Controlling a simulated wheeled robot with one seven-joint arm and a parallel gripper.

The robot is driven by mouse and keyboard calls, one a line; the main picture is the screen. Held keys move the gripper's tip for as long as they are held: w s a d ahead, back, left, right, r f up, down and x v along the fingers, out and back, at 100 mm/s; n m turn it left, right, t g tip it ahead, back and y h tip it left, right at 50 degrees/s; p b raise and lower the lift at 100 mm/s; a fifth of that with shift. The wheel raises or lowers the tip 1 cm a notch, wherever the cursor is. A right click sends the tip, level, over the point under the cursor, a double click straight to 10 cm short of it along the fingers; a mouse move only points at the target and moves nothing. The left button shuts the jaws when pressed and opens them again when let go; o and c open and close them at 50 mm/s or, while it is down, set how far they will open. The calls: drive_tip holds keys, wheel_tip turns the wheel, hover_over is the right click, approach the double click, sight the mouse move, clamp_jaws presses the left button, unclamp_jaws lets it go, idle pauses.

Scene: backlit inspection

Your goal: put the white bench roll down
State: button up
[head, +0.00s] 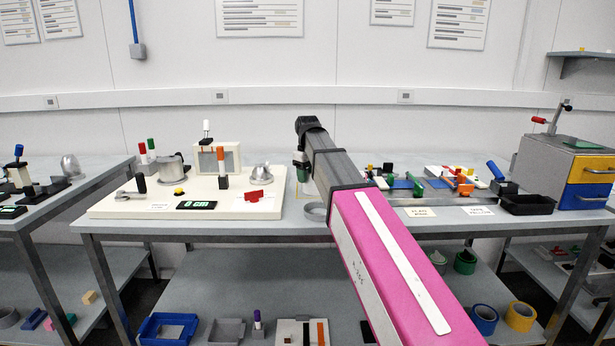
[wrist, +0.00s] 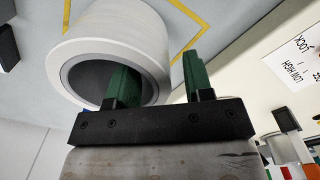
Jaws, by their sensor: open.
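The white bench roll (wrist: 130,25), a thick ring with a grey inner core, shows in the wrist view at upper left, over the grey bench top. My gripper (wrist: 157,62) has green fingers spread apart. One finger reaches into the roll's hollow and the other is outside it, to the right, with a visible gap to the roll. A yellow outline (wrist: 188,12) on the bench runs beside the roll. In the head view my gripper is over the middle of the bench, small and partly hidden by my arm. I cannot make out the white roll there.
A grey ring (head: 315,212) lies near the bench's front edge beside my arm. Left is a cream board (head: 115,208) with fixtures, a red piece (head: 262,196) and a display (head: 196,205). Right are small coloured parts, a black tray (head: 527,205) and a drawer unit (head: 565,165).

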wheel_tip(320, 180, up, 8)
drive_tip(key=shift+f, duration=0.2)
